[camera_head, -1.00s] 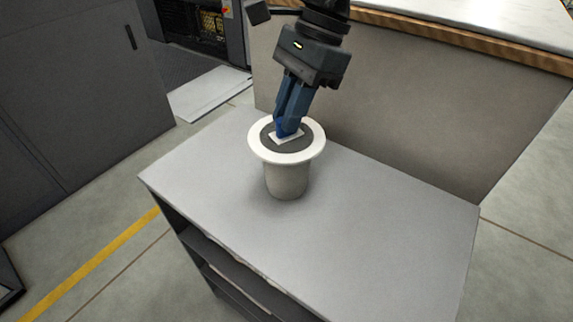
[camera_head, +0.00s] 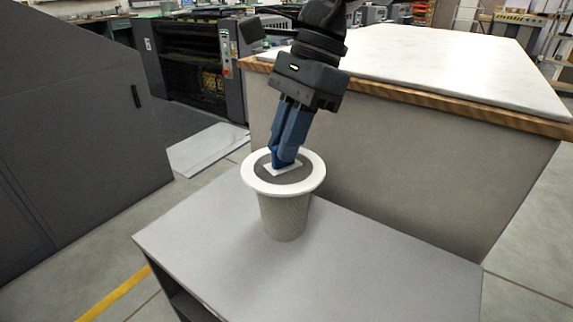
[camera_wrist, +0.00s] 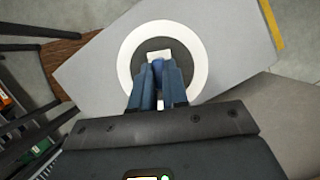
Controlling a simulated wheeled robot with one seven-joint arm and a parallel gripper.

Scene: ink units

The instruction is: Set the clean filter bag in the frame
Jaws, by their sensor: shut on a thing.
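The filter bag (camera_head: 283,214) is a pale, textured cup shape with a wide white rim, a dark grey top and a small white tab in the middle. It hangs upright over the grey cart top, and its base seems slightly clear of it. My gripper (camera_head: 283,163) comes down from above, its blue fingers shut on the tab. In the wrist view my gripper (camera_wrist: 158,66) covers part of the dark top, and the bag's white rim (camera_wrist: 126,60) shows around it. I cannot make out the frame in these views.
The grey cart top (camera_head: 380,280) is otherwise bare. A beige block with a white, wood-edged top (camera_head: 440,65) stands close behind it. A dark cabinet (camera_head: 70,110) is at the left, and a machine (camera_head: 190,60) stands farther back.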

